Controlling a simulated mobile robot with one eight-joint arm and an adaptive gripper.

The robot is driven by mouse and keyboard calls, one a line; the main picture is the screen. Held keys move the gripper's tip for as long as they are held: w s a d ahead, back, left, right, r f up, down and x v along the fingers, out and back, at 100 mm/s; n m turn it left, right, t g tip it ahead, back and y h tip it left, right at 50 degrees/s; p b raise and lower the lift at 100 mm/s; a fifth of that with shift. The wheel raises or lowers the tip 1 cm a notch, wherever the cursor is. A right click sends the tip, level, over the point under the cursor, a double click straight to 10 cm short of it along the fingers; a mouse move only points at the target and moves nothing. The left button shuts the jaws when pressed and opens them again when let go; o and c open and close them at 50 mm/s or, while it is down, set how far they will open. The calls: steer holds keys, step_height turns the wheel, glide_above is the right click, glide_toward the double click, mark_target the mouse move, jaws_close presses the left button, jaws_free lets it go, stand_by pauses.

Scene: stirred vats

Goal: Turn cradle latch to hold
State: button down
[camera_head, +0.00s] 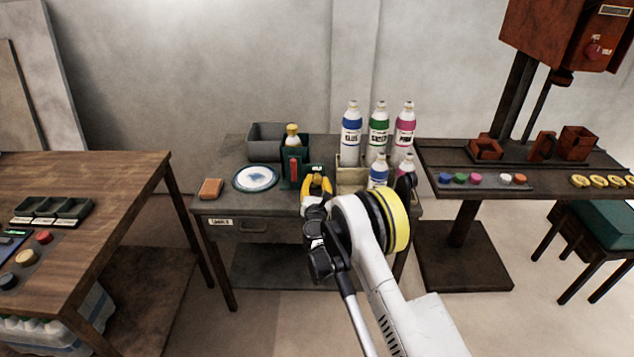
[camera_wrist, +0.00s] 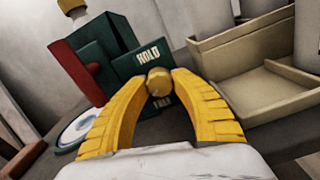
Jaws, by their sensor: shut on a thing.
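The cradle is a dark green holder with a red part on its left, in the head view (camera_head: 285,182) and the wrist view (camera_wrist: 120,40). A small bottle with a yellow cap (camera_head: 292,136) stands in it. A dark green plate (camera_wrist: 150,62) on its right reads HOLD above, with a second, partly hidden word below. The latch's round brass-coloured knob (camera_wrist: 158,84) sits between these words. My gripper (camera_head: 317,184) has its yellow fingers shut on the knob from both sides, as the wrist view also shows (camera_wrist: 159,76). Which way the latch points I cannot tell.
A beige tray (camera_wrist: 255,80) stands close on the right, with several bottles (camera_head: 379,125) at it. A white-and-blue dish (camera_head: 255,178) and an orange block (camera_head: 210,188) lie left of the cradle. A grey bin (camera_head: 267,138) stands behind.

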steer(key=m, duration=0.4)
steer(key=shift+m, duration=0.3)
steer(key=m, duration=0.3)
steer(key=shift+m, duration=0.4)
steer(key=m, duration=0.7)
steer(key=shift+a+r, duration=0.1)
steer(key=shift+r, duration=0.05)
steer(key=m, duration=0.4)
steer(key=shift+m, duration=0.3)
steer(key=m, duration=0.4)
steer(key=shift+m, duration=0.3)
steer(key=c, duration=1)
jaws_free()
steer(key=shift+c, duration=0.2)
